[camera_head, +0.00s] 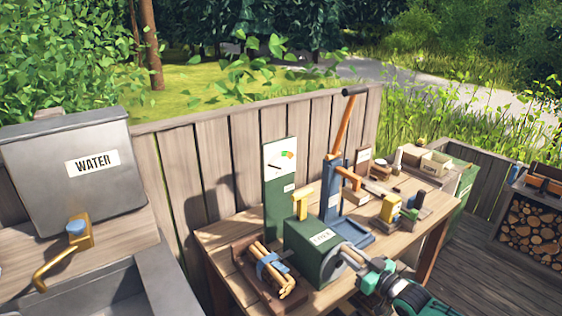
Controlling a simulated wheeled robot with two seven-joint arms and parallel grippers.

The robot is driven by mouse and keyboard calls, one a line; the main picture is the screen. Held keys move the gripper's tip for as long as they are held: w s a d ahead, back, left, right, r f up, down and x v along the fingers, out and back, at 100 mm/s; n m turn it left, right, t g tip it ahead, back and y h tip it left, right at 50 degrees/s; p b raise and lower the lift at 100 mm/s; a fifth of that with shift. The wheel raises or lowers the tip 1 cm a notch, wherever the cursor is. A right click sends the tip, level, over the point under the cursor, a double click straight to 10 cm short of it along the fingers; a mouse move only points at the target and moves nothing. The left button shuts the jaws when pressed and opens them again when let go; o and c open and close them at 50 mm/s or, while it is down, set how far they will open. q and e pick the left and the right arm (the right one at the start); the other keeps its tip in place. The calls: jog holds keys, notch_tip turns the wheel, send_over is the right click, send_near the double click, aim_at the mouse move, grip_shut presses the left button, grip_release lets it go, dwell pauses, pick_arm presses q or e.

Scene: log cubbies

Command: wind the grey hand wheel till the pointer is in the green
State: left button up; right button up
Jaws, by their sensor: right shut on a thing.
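A green box (308,243) with a white label stands on the wooden bench. The grey hand wheel (332,266) is on its front end, partly hidden by my right gripper (351,257). That gripper is shut on the wheel; the exact contact is small and hard to see. Behind the box, a tall green panel carries a white dial (279,157) with an orange and green arc at its upper right. Its thin dark pointer seems to lie at the lower left, away from the green, but is too small to read surely. My left gripper is not in view.
A blue stand (333,190) with a long orange lever rises behind the box. A wooden tray (262,284) with tied sticks lies left of it. Small yellow and green items (390,208) stand at right. A metal water tank (70,172) with a brass tap is at far left.

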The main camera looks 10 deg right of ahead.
jog(key=shift+w+d+f+b, duration=0.15)
jog(key=shift+d+f+b, duration=0.1)
jog(key=shift+d+b, duration=0.15)
jog(key=shift+w+d, duration=0.1)
jog(key=shift+d, duration=0.15)
jog(key=shift+w+d+f+b, duration=0.2)
jog(key=shift+d+f+b, duration=0.15)
jog(key=shift+d+b, duration=0.25)
jog(key=shift+w+d+f+b, duration=0.35)
jog(key=shift+d+f+b, duration=0.2)
jog(key=shift+d+b, duration=0.35)
jog(key=shift+a, duration=0.1)
